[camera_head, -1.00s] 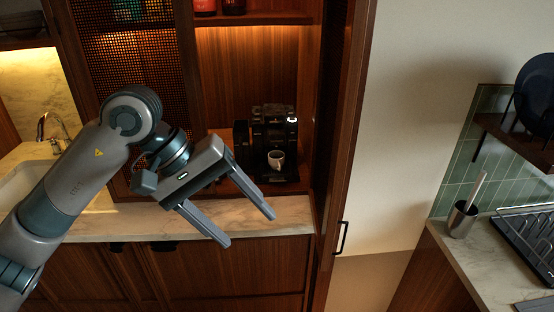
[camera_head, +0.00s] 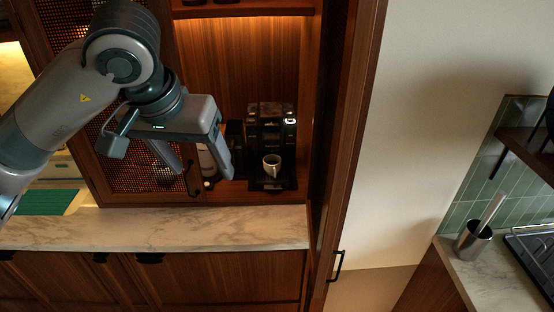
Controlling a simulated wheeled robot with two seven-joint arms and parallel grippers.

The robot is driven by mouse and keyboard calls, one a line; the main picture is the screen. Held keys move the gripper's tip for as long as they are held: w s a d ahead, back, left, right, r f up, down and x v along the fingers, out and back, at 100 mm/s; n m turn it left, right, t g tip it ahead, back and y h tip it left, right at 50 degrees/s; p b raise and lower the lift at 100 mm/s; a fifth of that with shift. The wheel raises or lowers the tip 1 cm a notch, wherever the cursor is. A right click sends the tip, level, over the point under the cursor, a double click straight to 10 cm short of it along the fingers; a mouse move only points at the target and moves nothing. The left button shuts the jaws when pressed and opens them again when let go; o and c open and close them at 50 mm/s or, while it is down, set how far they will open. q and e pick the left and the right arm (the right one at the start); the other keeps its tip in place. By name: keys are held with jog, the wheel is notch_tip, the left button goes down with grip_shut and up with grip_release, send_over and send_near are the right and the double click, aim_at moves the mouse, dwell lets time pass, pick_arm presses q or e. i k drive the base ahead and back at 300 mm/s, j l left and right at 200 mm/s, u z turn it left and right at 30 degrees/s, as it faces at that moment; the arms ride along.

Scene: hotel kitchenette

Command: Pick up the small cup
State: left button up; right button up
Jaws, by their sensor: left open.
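The small cup (camera_head: 272,164) is white and stands upright on the drip tray of a black coffee machine (camera_head: 271,130) inside the cabinet niche. My left gripper (camera_head: 205,177) is open and empty. Its two fingers point down and slightly right, to the left of the cup and apart from it in the picture. One finger partly covers a white bottle-like object (camera_head: 207,163) in the niche. My right gripper is not in view.
A marble counter (camera_head: 160,229) runs below the niche. A mesh cabinet door (camera_head: 135,165) stands on the left and a tall wooden panel (camera_head: 345,140) on the right. A metal holder (camera_head: 473,240) sits on the right counter.

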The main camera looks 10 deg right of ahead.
aim_at(271, 170)
jog(key=i+l, duration=0.85)
